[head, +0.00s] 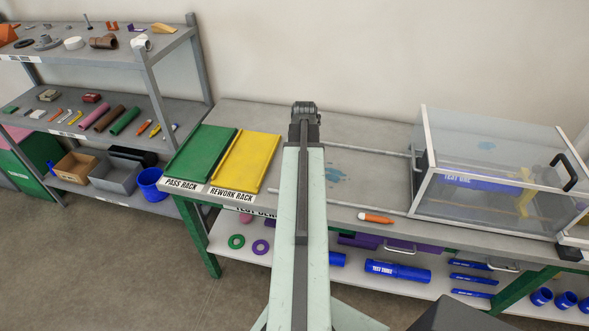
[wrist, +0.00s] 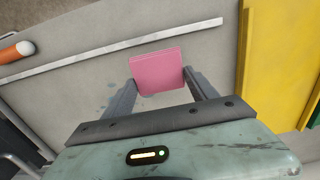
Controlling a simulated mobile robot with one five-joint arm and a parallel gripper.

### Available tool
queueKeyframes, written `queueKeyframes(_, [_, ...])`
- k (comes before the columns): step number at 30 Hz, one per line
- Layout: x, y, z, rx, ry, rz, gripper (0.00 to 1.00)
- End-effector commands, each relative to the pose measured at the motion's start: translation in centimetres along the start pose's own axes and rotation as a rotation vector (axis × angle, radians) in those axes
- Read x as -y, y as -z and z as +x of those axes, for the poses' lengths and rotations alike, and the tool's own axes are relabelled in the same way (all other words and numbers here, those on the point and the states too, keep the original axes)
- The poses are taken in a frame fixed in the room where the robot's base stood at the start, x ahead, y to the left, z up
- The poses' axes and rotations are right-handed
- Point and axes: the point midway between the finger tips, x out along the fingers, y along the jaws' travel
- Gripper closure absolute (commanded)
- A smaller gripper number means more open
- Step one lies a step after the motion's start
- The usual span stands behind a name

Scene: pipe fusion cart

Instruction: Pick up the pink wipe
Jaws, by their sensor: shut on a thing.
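The pink wipe (wrist: 160,72) is a flat pink square between the two fingertips in the wrist view. My gripper (wrist: 159,85) is shut on it over the grey bench top. How far the wipe is from the bench surface I cannot tell. In the head view my gripper (head: 305,108) is over the bench, right of the yellow rack, and the wipe is hidden behind my arm.
The yellow rework rack (head: 247,160) and green pass rack (head: 203,152) lie to the left. A blue wet patch (head: 334,175), an orange marker (head: 376,218) and metal rails (head: 365,148) are right of my arm. A clear-walled test box (head: 480,209) stands further right.

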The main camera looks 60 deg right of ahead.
Motion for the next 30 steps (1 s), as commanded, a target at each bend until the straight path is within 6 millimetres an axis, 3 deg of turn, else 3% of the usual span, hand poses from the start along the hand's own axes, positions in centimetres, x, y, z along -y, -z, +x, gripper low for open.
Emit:
queueKeyframes(6, [-5.9,-2.5,-0.6,0.0,0.0,0.005,0.71])
queueKeyframes(12, [-10.2,-4.0,-1.0,0.0,0.0,0.004,0.71])
queueKeyframes(18, [-11.8,-4.4,-1.1,0.003,0.0,0.001,0.71])
queueKeyframes(26, [-12.0,-4.4,-1.1,0.003,0.0,0.0,0.71])
queueKeyframes(27, [-12.0,-4.4,-1.1,0.003,0.0,0.0,0.41])
queueKeyframes(30, [-12.0,-4.4,-1.1,0.003,0.0,0.0,0.65])
